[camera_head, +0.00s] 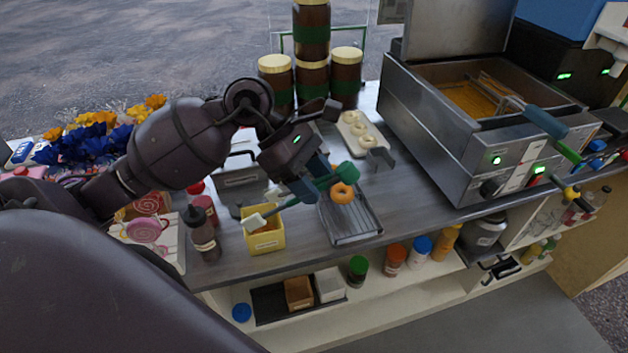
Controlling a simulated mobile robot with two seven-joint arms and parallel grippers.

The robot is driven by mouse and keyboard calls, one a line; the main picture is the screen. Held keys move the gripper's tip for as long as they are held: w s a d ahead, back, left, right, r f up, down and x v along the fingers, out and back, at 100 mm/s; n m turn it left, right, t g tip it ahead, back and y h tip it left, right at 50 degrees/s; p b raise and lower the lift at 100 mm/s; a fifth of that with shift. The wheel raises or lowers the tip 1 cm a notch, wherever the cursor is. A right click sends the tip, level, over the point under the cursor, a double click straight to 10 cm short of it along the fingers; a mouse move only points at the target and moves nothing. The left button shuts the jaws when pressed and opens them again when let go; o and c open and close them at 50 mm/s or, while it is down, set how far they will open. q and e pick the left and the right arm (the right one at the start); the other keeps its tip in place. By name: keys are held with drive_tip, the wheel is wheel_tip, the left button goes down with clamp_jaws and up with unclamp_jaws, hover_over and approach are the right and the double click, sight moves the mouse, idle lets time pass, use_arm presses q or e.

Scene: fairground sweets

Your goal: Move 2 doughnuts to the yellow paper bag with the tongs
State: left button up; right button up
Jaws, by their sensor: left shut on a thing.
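My left gripper (308,188) is shut on the green tongs (318,187), above the counter. A golden ring doughnut (342,198) shows right under the right end of the tongs, over the back part of a grey metal rack (352,229). I cannot tell whether the tongs grip it or it rests on the rack. The yellow paper bag (267,242) stands open and upright left of the rack, below the left end of the tongs. Something brownish shows inside it, partly hidden. My right gripper is not in view.
A white tray (374,153) with pale rings lies behind the rack. A metal fryer (430,125) stands at right. Dark bottles (203,236) stand left of the bag, and tall jars (346,77) at the back.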

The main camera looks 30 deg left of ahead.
use_arm(q)
wheel_tip(320, 180, up, 6)
drive_tip(key=p, duration=0.2)
drive_tip(key=shift+r, duration=0.25)
